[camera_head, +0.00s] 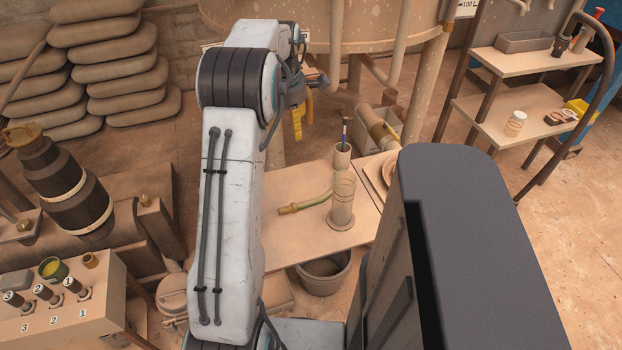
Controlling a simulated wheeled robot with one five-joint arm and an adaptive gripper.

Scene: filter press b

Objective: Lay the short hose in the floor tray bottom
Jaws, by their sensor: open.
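A short green hose (313,203) with a brass-coloured end lies on the light-topped table (278,180) in the middle of the view, left of a clear glass cylinder (342,200). My gripper (303,118) is beyond the table, partly hidden behind my arm. Its yellow fingers point down, apart and empty, well clear of the hose. A grey open box (402,118) stands low behind the table, partly hidden by a leaning tan pipe; I cannot tell for sure that it is the floor tray. Its bottom is mostly hidden.
A cup (342,156) holding thin tools stands at the table's back edge. A grey bucket (324,273) is under the front edge. A large tank (340,25) on legs is behind. A shelf rack (515,115) stands right; a lever box (65,300) is at lower left.

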